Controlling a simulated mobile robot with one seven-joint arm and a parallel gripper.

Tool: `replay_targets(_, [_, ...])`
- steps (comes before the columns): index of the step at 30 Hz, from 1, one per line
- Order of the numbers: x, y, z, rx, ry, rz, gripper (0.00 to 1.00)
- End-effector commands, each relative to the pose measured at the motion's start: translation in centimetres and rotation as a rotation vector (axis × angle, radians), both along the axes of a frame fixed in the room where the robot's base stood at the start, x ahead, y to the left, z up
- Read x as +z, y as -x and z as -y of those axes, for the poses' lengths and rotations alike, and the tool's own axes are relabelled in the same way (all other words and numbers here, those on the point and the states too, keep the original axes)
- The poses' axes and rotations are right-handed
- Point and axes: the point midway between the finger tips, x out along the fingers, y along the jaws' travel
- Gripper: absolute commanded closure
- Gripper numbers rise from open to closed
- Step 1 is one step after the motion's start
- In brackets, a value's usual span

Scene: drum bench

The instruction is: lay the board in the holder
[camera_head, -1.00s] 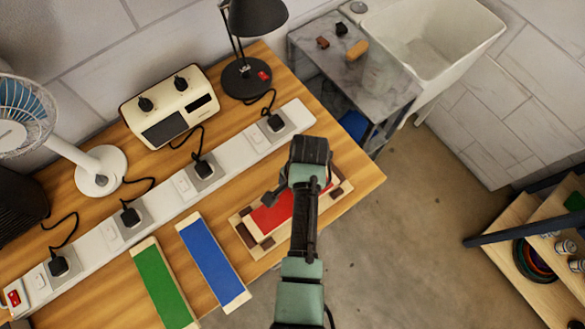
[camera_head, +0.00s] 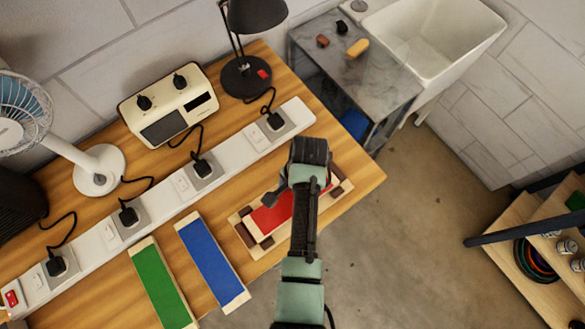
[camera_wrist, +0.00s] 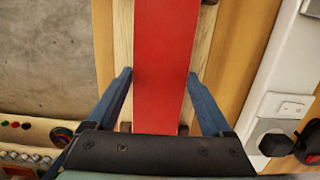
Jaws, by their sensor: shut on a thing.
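The red board (camera_head: 270,216) lies in line with the holder (camera_head: 244,235), a pale wooden frame with dark brown blocks, at the right end of the bench. My gripper (camera_head: 308,172) is over the board and hides part of both. In the wrist view my gripper (camera_wrist: 159,78) has a blue finger at each long edge of the red board (camera_wrist: 163,40), shut on it. Pale strips of the holder (camera_wrist: 123,35) show along both sides of the board. I cannot tell whether the board rests fully on the holder's floor.
A blue board (camera_head: 212,262) and a green board (camera_head: 162,285) lie left of the holder. A white socket strip (camera_head: 160,196) with plugs and cords runs behind them. A fan (camera_head: 98,170), a cream box (camera_head: 170,105) and a black lamp (camera_head: 243,78) stand at the back.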

Motion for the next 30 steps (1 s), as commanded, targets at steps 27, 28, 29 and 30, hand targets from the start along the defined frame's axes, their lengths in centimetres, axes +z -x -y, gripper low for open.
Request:
replay_targets(27, [-0.78,-0.02,0.0,0.0,0.0,0.0,0.0])
replay_targets(28, [-0.67,-0.03,0.03,0.0,0.0,0.0,0.0])
replay_targets(29, [-0.52,-0.07,0.04,0.0,0.0,0.001,0.0])
replay_targets(30, [-0.2,-0.14,0.09,0.0,0.0,0.002,0.0])
